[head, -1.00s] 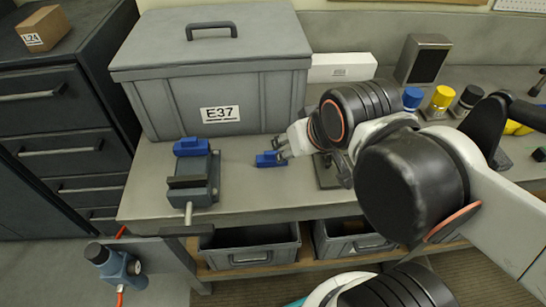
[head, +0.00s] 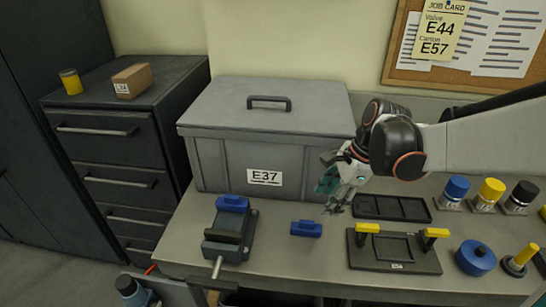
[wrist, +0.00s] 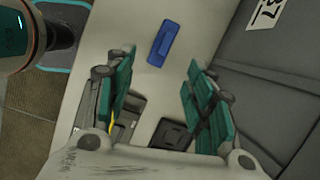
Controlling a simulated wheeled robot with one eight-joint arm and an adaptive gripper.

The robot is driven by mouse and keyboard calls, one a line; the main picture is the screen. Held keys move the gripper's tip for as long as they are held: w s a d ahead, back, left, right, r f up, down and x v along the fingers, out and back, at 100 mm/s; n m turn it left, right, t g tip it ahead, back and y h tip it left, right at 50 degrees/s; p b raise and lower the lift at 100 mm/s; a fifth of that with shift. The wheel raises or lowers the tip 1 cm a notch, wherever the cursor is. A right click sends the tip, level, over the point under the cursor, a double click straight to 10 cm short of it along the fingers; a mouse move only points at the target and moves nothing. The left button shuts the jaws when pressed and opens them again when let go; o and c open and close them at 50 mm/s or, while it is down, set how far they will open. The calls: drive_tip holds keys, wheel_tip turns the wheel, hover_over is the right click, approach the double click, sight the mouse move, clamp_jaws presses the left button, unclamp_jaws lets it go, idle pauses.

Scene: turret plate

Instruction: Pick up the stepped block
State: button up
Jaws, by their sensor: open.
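A small blue stepped block (head: 306,228) lies on the grey bench, right of the vise, with a raised part on top. In the wrist view the blue block (wrist: 163,43) lies beyond my fingertips, roughly in line with the gap between them. My gripper (head: 336,202) is above the bench, up and to the right of the block in the head view, and apart from it. Its teal-padded fingers are spread with nothing between them; the open gripper also shows in the wrist view (wrist: 161,62).
A grey vise (head: 228,243) with a blue piece (head: 232,203) on it stands left. A large grey bin marked E37 (head: 225,160) stands behind. A dark tray (head: 425,216) and a black frame with yellow clips (head: 395,262) lie right. Bench around the block is clear.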

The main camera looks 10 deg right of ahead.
drive_tip(key=m, duration=0.2)
drive_tip(key=y+b, duration=0.1)
drive_tip(key=b, duration=0.1)
approach(308, 222)
drive_tip(key=shift+m, duration=0.3)
drive_tip(key=x, duration=0.5)
drive_tip(key=shift+a, duration=0.2)
drive_tip(key=shift+b+x, duration=1.25)
drive_tip(key=shift+x, duration=1.55)
drive_tip(key=shift+d, duration=0.1)
drive_tip(key=shift+c, duration=0.3)
drive_tip(key=c, duration=1.1)
